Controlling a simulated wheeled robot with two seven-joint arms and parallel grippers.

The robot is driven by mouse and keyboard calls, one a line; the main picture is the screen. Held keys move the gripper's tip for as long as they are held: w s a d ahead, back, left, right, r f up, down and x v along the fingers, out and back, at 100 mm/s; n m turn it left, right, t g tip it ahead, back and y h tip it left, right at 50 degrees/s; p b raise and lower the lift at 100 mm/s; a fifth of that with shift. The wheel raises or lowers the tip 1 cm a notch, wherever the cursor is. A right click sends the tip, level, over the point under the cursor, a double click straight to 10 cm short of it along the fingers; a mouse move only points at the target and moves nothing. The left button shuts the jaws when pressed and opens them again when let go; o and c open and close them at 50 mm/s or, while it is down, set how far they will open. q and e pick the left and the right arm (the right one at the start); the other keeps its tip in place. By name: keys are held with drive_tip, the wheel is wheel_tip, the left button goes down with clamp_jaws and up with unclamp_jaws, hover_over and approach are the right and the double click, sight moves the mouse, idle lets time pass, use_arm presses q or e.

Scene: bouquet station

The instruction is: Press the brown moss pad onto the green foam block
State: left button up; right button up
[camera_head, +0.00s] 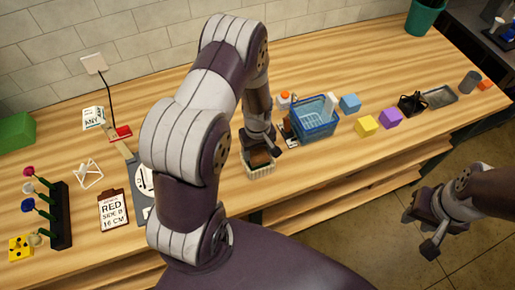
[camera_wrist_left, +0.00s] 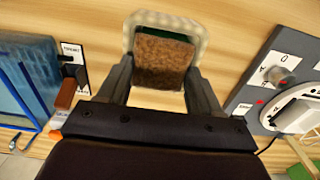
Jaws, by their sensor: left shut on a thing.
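The brown moss pad (camera_wrist_left: 163,62) is held between the two fingers of my left gripper (camera_head: 262,150). It also shows in the head view (camera_head: 260,158), above the white container (camera_head: 259,172). In the left wrist view a strip of the green foam block (camera_wrist_left: 166,30) shows beyond the pad, inside the pale container rim (camera_wrist_left: 165,17). The pad hides most of the foam. I cannot tell whether the pad touches the foam. My right gripper (camera_head: 421,232) is empty, its fingers apart, off the table's front edge at the right.
A clipboard (camera_head: 114,211), a grey device with a dial (camera_head: 143,180) and a flower rack (camera_head: 62,216) are to the left.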

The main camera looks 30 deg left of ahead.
use_arm(q)
drive_tip(key=shift+f, duration=0.1)
idle(0.3)
drive_tip(key=o, duration=1.2)
drive_tip(key=shift+r+p, duration=2.6)
drive_tip(key=shift+r, duration=0.45)
drive_tip(key=shift+s, duration=0.1)
